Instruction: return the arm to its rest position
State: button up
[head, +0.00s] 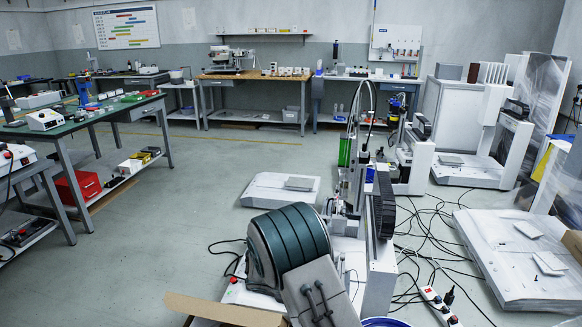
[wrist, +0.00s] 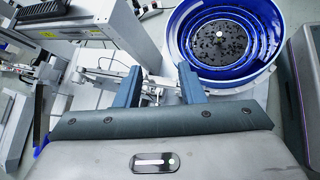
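My gripper (wrist: 160,68) is in the wrist view with its two blue-grey fingers well apart. It is open, and I see nothing held between them. Metal machine parts (wrist: 155,88) show behind the gap between the fingers. A blue bowl feeder (wrist: 205,67) with small dark pieces inside lies just beyond the right finger. In the head view, a grey and teal ribbed arm part (head: 290,240), which looks like mine, rises at the bottom centre in front of the gantry screwdriver machine (head: 355,185). The fingers cannot be made out there.
A blue rim (head: 385,322) shows at the bottom edge. Black cables (head: 432,235) and a power strip (head: 438,305) lie on the floor to the right. White bases (head: 525,262) stand farther right. Benches (head: 75,125) line the left. Floor at centre left (head: 190,190) is clear.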

jog(key=s+d+r+m+y+p, duration=0.2)
jog(key=s+r+m+p, duration=0.4)
jog(key=r, duration=0.9)
jog(key=s+d+r+m+y+p, duration=0.2)
jog(key=s+r+m+y+p, duration=0.2)
jog(key=s+r+p, duration=0.6)
jog(key=s+d+r+m+y+p, duration=0.2)
jog(key=s+r+m+p, duration=0.6)
jog(key=r, duration=1.2)
jog(key=shift+s+d+r+g+y, duration=0.15)
jog(key=shift+s+r+g+y, duration=0.2)
jog(key=shift+s+y, duration=1.25)
jog(key=shift+s+h, duration=0.5)
